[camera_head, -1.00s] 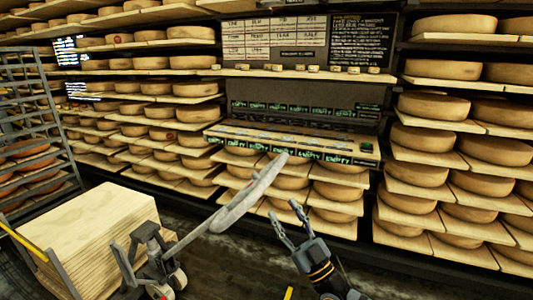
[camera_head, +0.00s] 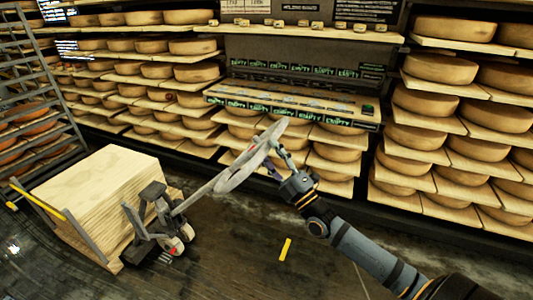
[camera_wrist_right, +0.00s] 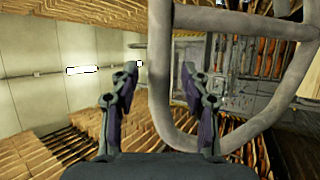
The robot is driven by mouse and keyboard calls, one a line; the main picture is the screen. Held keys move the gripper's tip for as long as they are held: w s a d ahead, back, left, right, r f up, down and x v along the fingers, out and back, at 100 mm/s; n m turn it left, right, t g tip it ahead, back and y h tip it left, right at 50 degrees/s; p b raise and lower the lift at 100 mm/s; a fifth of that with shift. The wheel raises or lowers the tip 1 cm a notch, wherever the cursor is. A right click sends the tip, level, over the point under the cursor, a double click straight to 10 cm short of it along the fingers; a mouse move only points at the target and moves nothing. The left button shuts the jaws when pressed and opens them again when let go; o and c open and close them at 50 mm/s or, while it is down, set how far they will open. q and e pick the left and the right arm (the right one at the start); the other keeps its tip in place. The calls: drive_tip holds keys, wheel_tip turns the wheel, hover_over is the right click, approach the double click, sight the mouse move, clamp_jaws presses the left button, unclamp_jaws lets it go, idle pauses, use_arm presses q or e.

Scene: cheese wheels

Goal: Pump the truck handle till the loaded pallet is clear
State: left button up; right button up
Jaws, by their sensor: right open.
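The pallet truck (camera_head: 168,236) stands at the left in the head view. Its load, a stack of pale wooden boards (camera_head: 98,180), sits behind its column; the gap under the load is too small to judge. The truck's grey handle (camera_head: 243,168) slopes up to the right and ends in a loop. My right gripper (camera_head: 279,161) is open beside the loop's upper end. In the right wrist view the fingers (camera_wrist_right: 160,88) are apart, and one bar of the handle loop (camera_wrist_right: 160,70) shows between them. I cannot tell whether they touch it. My left gripper is out of view.
Shelves of cheese wheels (camera_head: 440,68) line the back and right. A metal rack (camera_head: 45,100) stands at the far left. A yellow floor mark (camera_head: 285,249) lies on the dark floor. Open floor (camera_head: 230,265) lies in front of the truck.

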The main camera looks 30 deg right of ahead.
drive_tip(key=shift+x, duration=1.15)
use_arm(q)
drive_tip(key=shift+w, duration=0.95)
use_arm(e)
drive_tip(key=shift+c, duration=0.4)
clamp_jaws()
